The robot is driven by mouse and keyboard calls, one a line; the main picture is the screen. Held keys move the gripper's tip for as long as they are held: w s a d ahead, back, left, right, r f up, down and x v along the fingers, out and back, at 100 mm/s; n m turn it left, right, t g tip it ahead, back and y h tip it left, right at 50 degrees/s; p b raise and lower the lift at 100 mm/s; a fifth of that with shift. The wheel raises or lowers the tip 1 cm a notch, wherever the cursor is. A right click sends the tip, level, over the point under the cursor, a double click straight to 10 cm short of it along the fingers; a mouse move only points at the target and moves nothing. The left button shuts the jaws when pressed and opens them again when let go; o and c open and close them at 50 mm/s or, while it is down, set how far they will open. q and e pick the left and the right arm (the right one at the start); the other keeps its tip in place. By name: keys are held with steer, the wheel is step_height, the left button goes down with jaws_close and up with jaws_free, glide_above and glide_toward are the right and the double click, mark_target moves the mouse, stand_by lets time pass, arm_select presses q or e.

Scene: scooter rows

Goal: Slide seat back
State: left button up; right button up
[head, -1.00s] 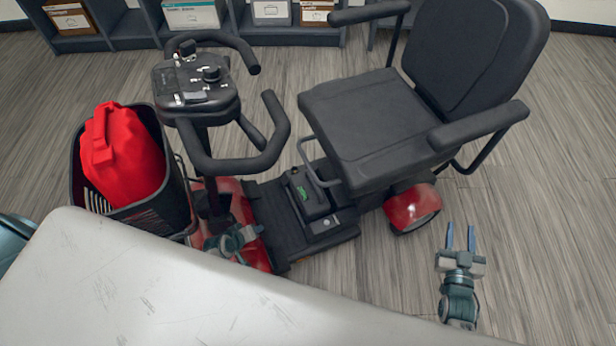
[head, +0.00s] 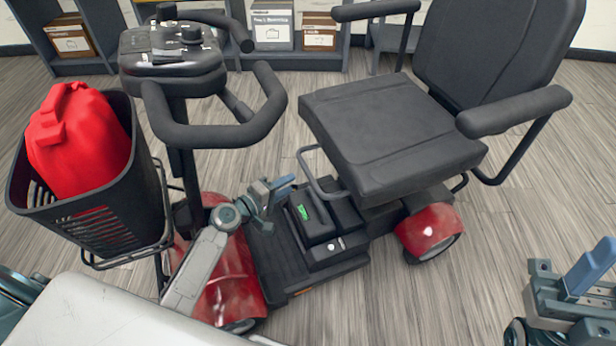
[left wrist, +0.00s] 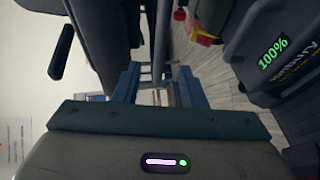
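The scooter's black padded seat (head: 390,130) stands over the rear wheels, with its backrest at the right. A thin grey metal bar (head: 310,172) bends out below the seat's front edge. My left gripper (head: 284,187) is just left of this bar in the head view, fingers pointing toward it. In the left wrist view the fingers (left wrist: 158,88) are apart, with the metal bar (left wrist: 160,45) showing between them, seemingly beyond the tips. I see no contact. My right gripper (head: 597,272) is at the lower right edge, partly cut off, empty and away from the scooter.
The handlebar (head: 225,135) stands above my left forearm. A black battery box (head: 315,215) sits on the deck below the seat; its display (left wrist: 272,53) reads 100%. Shelves (head: 350,40) line the back. Floor right is clear.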

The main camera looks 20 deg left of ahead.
mark_target(308, 172)
arm_select(q)
steer(key=b+x, duration=0.1)
steer(key=x, duration=0.8)
steer(key=shift+f, duration=0.1)
jaws_close()
